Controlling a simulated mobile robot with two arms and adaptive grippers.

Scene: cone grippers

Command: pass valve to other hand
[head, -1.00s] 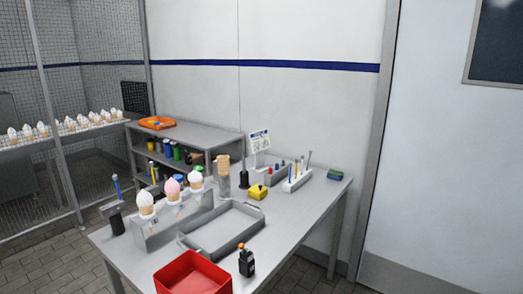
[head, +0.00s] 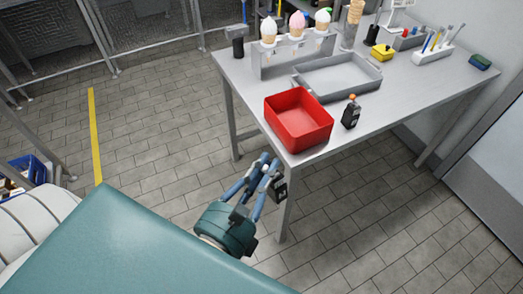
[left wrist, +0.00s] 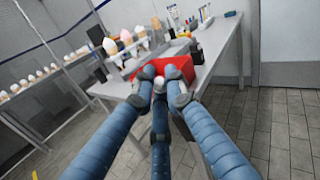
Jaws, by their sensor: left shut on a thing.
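My left gripper (head: 270,172) is low in the head view, in front of the table's near corner and below the tabletop. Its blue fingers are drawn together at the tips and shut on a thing. A dark piece shows at the fingertips in the head view, too small to make out in detail; I take it for the valve. My right gripper is in neither view.
The grey table (head: 232,75) holds a red bin (head: 300,120) at its near corner, a grey tray (head: 338,78), a black bottle-like item with an orange top (head: 350,114) and a cone rack (head: 290,60). A yellow line (head: 94,135) marks open tiled floor at left.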

